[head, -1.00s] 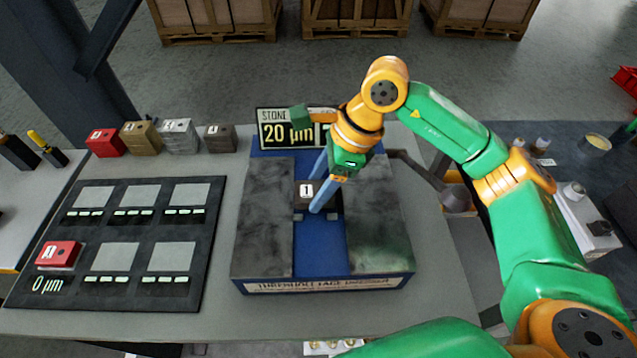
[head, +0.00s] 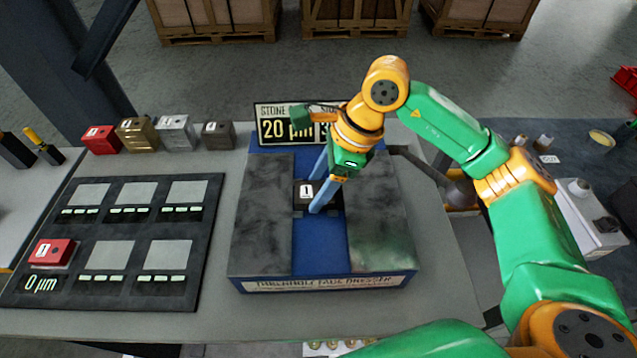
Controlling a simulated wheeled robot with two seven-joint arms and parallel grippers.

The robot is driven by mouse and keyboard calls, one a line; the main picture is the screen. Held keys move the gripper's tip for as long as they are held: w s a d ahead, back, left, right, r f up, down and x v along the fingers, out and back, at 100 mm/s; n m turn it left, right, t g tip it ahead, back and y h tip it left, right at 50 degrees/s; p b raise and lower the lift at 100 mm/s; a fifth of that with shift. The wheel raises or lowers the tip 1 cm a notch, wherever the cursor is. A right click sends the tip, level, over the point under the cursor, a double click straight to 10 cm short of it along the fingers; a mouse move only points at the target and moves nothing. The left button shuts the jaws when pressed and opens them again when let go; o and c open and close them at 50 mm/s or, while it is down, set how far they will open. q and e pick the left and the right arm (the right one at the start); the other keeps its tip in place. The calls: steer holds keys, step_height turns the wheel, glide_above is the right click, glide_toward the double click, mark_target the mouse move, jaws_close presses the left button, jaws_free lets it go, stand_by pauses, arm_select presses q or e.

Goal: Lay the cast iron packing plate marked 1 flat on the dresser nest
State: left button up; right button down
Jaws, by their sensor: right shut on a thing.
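The dark cast iron packing plate marked 1 (head: 304,194) is at the middle of the blue channel of the dresser (head: 306,262), between its two dark stone slabs. My right gripper (head: 318,190) reaches down from the upper right and is shut on the plate, with its blue fingers at the plate's sides. The plate looks about level, label up. I cannot tell whether its underside touches the nest. My left gripper is not in view.
A sign (head: 286,124) reading "STONE 20 µm" stands behind the dresser, partly hidden by my right arm. Several marked blocks (head: 172,133) line the back left. A dark board (head: 110,262) with pale pads holds a red block (head: 52,252) above "0 µm".

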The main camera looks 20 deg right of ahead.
steer(key=shift+c, duration=0.2)
jaws_free()
steer(key=b+v, duration=0.1)
steer(key=v, duration=0.6)
steer(key=shift+s, duration=0.15)
step_height(320, 180, up, 6)
steer(key=p, duration=0.5)
